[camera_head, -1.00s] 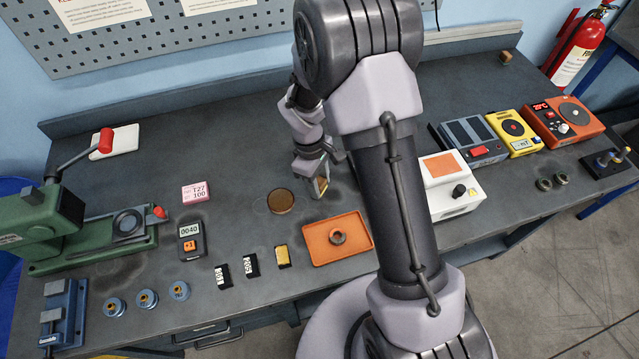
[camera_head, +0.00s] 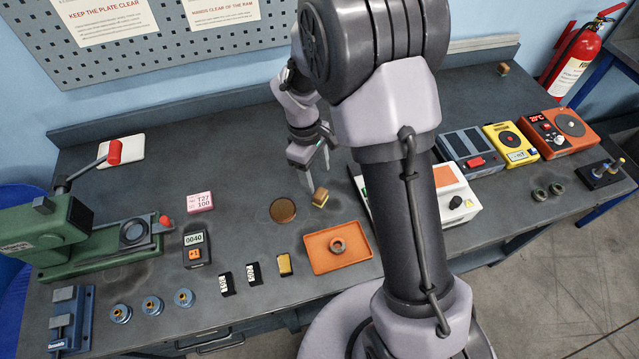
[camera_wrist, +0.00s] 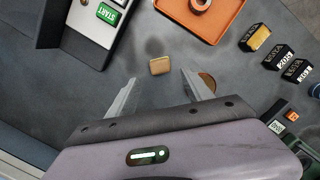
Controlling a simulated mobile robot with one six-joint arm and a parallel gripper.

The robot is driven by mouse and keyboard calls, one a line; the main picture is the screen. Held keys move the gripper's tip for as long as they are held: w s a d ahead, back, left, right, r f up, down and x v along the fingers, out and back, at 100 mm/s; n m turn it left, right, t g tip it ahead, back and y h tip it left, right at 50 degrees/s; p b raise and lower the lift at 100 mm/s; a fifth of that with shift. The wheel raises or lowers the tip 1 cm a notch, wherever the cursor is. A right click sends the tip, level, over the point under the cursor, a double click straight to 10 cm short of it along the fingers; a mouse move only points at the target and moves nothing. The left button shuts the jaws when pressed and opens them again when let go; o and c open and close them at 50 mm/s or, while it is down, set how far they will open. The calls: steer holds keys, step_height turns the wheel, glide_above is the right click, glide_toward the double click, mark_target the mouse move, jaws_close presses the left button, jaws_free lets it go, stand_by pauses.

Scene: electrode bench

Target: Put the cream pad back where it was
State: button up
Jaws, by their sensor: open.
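A small tan block (camera_head: 320,196) with a yellowish lower edge sits on the grey bench, just right of a brown disc (camera_head: 283,210) and behind the orange tray (camera_head: 313,263). It also shows in the wrist view (camera_wrist: 160,66), just beyond the fingertips. My gripper (camera_head: 318,170) is open and empty above and behind the block, and its spread fingers show in the wrist view (camera_wrist: 158,78). A pale off-white flat pad (camera_head: 128,149) lies at the back left by the press's red handle. I cannot tell which of these is the cream pad.
A metal ring (camera_head: 337,245) lies in the orange tray. A white device (camera_head: 458,205) stands to the right, partly hidden by my arm. A green press (camera_head: 50,235) is at the left. Several small slabs line the front. The back middle of the bench is clear.

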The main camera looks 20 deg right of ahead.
steer(key=s+r+m+t+y, duration=0.1)
steer(key=s+r+m+t, duration=0.2)
steer(key=r, duration=1.1)
steer(key=s+a+r+m+t+y, duration=0.1)
steer(key=s+r+m+t, duration=0.1)
steer(key=s+r+m, duration=0.3)
steer(key=s+a+r+m+t+y, duration=0.1)
steer(key=s+r+m, duration=0.4)
steer(key=s, duration=0.6)
steer(key=shift+s+a+r+t, duration=0.3)
steer(key=shift+s+a+t, duration=0.1)
steer(key=shift+a+t, duration=0.1)
step_height(320, 180, down, 11)
steer(key=b, duration=1)
steer(key=shift+r, duration=0.1)
